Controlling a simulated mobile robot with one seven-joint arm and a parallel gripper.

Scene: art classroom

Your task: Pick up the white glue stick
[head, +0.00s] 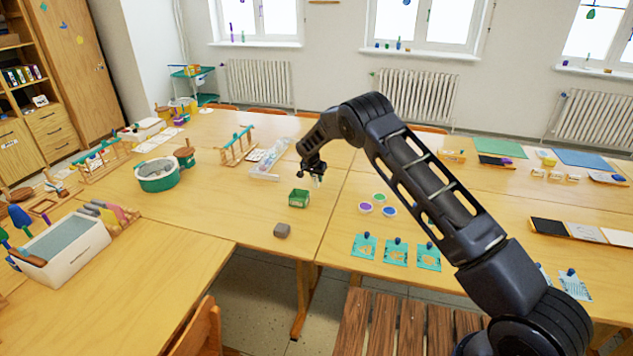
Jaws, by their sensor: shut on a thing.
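My gripper (314,175) hangs over the middle of the big wooden table, behind and a little right of a small green box (299,198). It is shut on a small whitish thing, the white glue stick (318,180) as far as I can tell. Only a small part of it shows below the fingers, and the dark fingers hide the rest. It appears to be above the tabletop, but its exact height is hard to judge.
A clear tray (264,173) stands close to the left of my gripper. Paint cups (379,197) and teal cards (396,250) are to the right. A round green-rimmed tub (157,175) stands left. Bare tabletop (230,205) lies between.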

